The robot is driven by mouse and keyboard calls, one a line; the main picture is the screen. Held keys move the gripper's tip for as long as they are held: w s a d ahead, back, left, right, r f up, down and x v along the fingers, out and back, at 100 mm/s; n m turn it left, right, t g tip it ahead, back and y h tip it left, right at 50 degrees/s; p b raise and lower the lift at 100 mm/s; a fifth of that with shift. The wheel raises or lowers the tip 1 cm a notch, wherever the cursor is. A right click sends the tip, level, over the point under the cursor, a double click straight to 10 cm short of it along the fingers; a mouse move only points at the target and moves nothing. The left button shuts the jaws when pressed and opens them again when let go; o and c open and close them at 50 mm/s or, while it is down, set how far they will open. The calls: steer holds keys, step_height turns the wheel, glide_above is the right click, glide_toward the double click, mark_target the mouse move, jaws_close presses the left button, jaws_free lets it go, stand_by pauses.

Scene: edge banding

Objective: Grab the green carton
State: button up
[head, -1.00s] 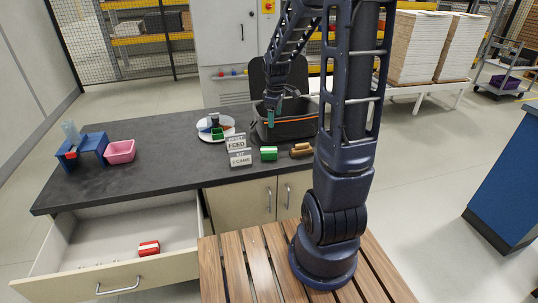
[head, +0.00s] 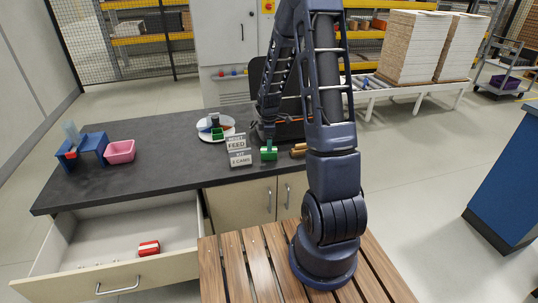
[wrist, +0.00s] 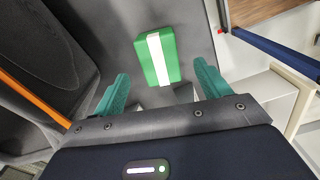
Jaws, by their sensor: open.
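The green carton (head: 268,155) with a white band lies on the dark worktop near its front edge, right of the small signs. In the wrist view the carton (wrist: 158,58) lies just beyond and between the teal fingers. My gripper (head: 268,145) is open, just above the carton in the head view, and partly covers it. In the wrist view my gripper (wrist: 161,72) has one finger on each side, with gaps to the carton. No hold on it shows.
A black bin with an orange stripe (head: 289,130) stands behind, partly hidden by my arm. Brown pieces (head: 298,151) lie close right of the carton. Signs (head: 238,150) stand left, before a white plate (head: 231,133). A drawer (head: 115,235) with a red carton (head: 149,248) is open.

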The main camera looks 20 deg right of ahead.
steer(key=shift+f, duration=3.1)
steer(key=c, duration=1.1)
steer(key=shift+o, duration=0.2)
steer(key=shift+w+r, duration=0.1)
steer(key=shift+r, duration=0.05)
